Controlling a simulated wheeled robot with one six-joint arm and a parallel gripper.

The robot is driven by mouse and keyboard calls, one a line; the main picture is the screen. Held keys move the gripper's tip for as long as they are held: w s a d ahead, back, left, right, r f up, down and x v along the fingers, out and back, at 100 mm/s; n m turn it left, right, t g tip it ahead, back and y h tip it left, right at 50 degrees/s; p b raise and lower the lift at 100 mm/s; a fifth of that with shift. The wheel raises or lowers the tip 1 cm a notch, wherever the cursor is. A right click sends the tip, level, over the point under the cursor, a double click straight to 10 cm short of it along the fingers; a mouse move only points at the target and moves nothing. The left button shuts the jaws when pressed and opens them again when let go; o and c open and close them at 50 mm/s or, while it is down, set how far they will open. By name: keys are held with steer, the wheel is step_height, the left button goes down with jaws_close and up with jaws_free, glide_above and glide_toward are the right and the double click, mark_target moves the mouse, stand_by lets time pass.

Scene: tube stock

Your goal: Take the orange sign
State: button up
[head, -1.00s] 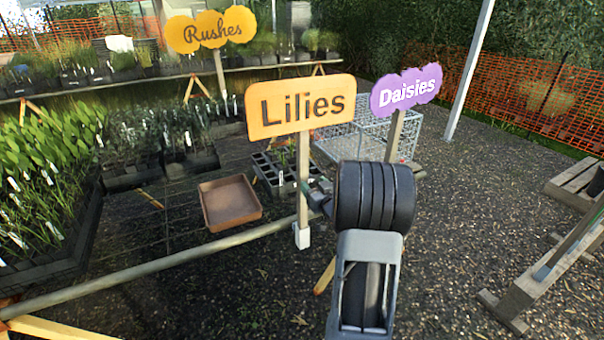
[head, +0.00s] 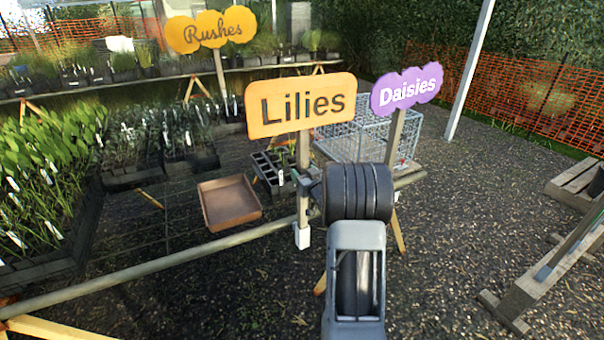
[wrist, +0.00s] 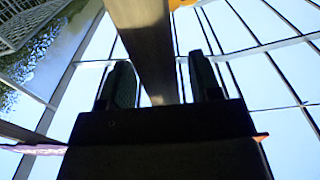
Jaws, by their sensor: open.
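The orange Lilies sign (head: 301,105) is a rounded rectangular board on an upright wooden post with a white foot, standing at the front edge of the plant bench. My gripper (head: 303,184) is at the post, below the board, partly hidden by my own wrist. In the wrist view, my gripper (wrist: 162,82) is open, and the wooden post (wrist: 143,40) runs up between its two dark fingers, with a gap visible on each side. A bit of orange shows at the top edge of that view.
A yellow-orange Rushes sign (head: 211,31) stands behind to the left. A purple Daisies sign (head: 406,88) stands close on the right, near a wire basket (head: 365,140). A brown tray (head: 229,203) lies on the bench.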

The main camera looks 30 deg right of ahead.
mark_target(305, 139)
steer(key=c, duration=1)
steer(key=shift+o, duration=0.2)
steer(key=shift+r+p, duration=3.7)
steer(key=shift+r, duration=2.65)
